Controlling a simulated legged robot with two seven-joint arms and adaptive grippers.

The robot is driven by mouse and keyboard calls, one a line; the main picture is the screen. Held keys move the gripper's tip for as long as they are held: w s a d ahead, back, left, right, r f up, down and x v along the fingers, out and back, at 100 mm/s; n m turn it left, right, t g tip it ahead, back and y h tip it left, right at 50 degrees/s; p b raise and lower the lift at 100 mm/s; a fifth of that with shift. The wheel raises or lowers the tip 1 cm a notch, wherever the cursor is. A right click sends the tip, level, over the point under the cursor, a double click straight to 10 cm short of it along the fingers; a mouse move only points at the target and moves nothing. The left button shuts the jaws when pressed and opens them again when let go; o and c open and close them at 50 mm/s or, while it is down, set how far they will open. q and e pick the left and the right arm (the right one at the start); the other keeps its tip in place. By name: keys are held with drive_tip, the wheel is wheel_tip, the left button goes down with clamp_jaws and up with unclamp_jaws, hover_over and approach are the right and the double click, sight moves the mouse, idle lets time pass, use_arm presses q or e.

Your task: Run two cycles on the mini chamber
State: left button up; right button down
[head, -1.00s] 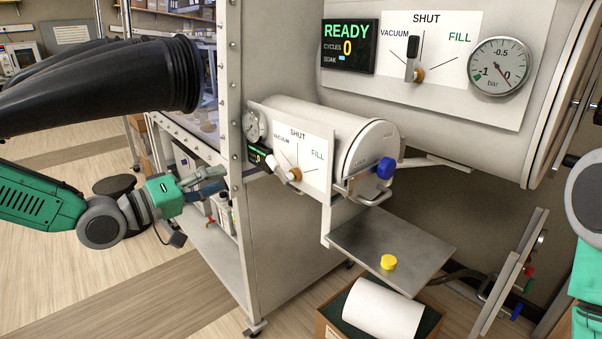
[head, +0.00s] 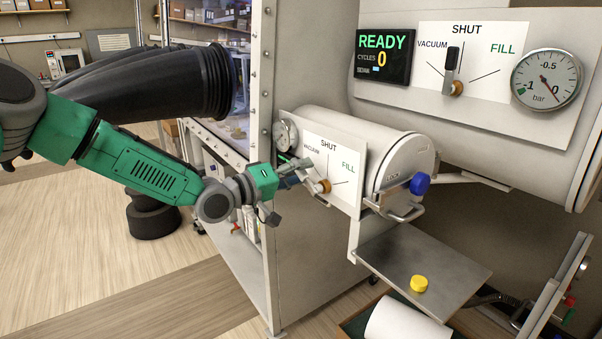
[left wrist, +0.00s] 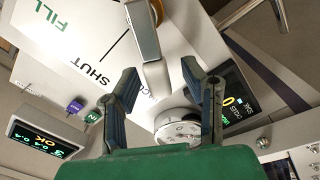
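The mini chamber (head: 345,130) is a small white cylinder with a blue-knobbed door (head: 408,160). Its white panel (head: 345,190) reads VACUUM, SHUT and FILL around an orange-hubbed valve. My left gripper (head: 304,168) is at this panel and partly hides the valve lever. In the left wrist view the pale lever (left wrist: 146,38) points toward the partly covered VACUUM label. My left gripper (left wrist: 160,72) is open there, with its fingers on either side of the lever's end; contact cannot be told. The mini chamber's gauge (left wrist: 178,130) and small display (left wrist: 236,98) lie beyond the fingers. My right gripper is out of view.
The large chamber's display (head: 382,56) reads READY, cycles 0; its lever (head: 452,66) stands at SHUT. A metal shelf (head: 440,255) below the mini chamber holds a yellow cap (head: 419,284). Black glove sleeves (head: 160,85) stick out above my left arm.

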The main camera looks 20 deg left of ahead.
use_arm(q)
drive_tip(key=shift+a, duration=0.2)
clamp_jaws()
drive_tip(key=shift+d, duration=0.1)
